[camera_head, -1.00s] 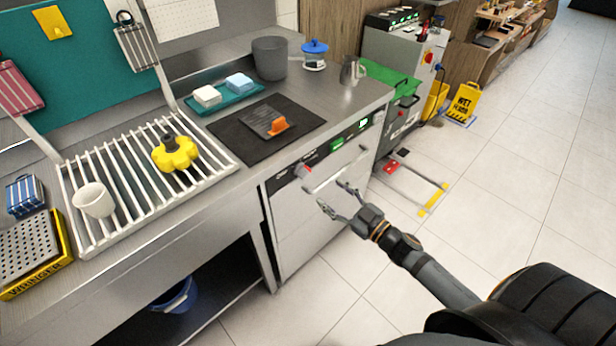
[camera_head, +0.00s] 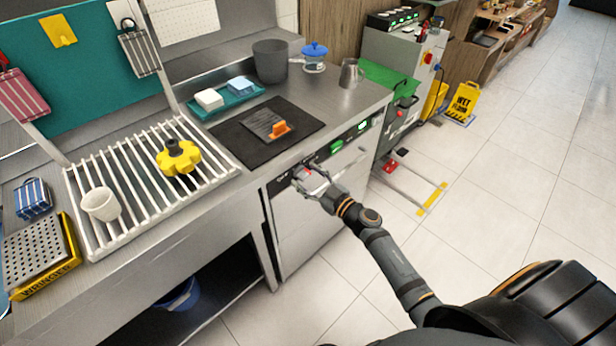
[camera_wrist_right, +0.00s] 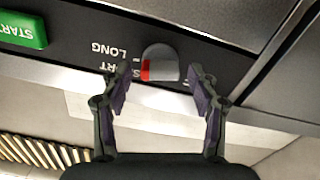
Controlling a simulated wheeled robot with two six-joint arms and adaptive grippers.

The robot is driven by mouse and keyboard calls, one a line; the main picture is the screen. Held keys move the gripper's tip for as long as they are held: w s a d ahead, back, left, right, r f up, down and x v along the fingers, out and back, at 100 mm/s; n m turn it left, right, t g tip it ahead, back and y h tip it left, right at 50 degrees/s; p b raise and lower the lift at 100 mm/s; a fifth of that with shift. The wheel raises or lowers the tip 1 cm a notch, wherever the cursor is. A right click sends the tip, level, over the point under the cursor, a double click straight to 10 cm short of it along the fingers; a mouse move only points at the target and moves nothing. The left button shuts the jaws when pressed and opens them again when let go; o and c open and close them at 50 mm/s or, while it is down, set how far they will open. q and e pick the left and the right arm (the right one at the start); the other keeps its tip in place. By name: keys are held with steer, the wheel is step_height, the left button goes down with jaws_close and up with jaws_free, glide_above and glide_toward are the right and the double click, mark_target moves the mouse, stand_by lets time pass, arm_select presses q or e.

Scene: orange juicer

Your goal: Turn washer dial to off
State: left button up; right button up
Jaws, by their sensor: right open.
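The washer (camera_head: 300,228) stands under the steel counter, with a dark control strip along its top. Its dial (camera_wrist_right: 161,63) is a grey round knob with a red mark, in the upper middle of the right wrist view; the mark points down-left there, near partly hidden lettering with "LONG" beside it. In the head view my right gripper (camera_head: 311,182) is at the left part of the strip and covers most of the dial. In the wrist view the right gripper (camera_wrist_right: 158,76) is open, its fingertips on either side of the dial's lower part; contact cannot be told. My left gripper is not in view.
A green START button (camera_head: 337,146) and a lit green display (camera_head: 362,125) sit right of the dial. The washer's handle bar is just below the strip. A dark mat (camera_head: 236,135) lies on the counter above. The floor in front is clear.

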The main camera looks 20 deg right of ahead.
steer(key=c, duration=1.2)
steer(key=shift+o, duration=0.2)
